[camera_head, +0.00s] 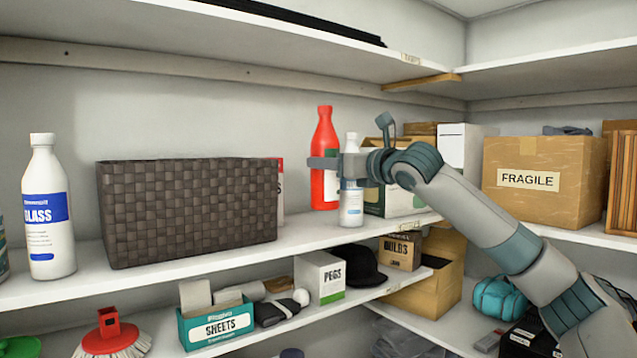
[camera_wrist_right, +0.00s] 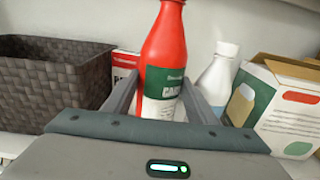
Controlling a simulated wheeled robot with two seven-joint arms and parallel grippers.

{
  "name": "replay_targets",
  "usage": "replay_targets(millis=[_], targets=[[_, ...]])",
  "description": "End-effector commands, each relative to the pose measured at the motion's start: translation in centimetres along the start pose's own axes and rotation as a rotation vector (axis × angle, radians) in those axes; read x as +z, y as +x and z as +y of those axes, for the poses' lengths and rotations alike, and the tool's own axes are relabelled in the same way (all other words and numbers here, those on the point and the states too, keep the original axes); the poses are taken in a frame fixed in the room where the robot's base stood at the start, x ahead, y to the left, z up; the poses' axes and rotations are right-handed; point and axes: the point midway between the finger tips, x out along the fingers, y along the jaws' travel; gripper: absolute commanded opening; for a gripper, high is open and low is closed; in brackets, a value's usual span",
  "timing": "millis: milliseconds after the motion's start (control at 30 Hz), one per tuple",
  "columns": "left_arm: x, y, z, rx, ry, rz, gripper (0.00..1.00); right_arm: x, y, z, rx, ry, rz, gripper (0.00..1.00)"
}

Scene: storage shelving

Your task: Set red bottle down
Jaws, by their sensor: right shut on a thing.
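The red bottle (camera_head: 324,135) is upright at the back of the middle shelf, right of the woven basket. It has a green and white label, clear in the wrist view (camera_wrist_right: 165,50). My right gripper (camera_head: 326,163) reaches in from the right and is shut on the bottle around its body. In the wrist view the two fingers (camera_wrist_right: 160,95) lie on either side of the label. The base appears at or very near the shelf surface; I cannot tell if it touches. My left gripper is not in view.
An open green and white carton (camera_head: 400,203) stands right.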

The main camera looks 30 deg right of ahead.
Motion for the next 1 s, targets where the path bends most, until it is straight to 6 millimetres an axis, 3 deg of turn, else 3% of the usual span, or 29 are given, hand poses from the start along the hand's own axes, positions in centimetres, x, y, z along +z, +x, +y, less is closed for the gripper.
replay_targets(millis=[200,667,1000], targets=[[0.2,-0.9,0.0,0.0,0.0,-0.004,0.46,-1.1,1.6,1.7,0.002,-0.001,-0.004,0.0],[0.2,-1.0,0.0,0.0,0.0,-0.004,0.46,-1.5,1.8,1.9,0.001,0.001,-0.004,0.0],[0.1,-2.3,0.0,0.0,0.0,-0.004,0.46,-4.4,1.8,1.9,0.001,0.0,-0.001,0.0]])
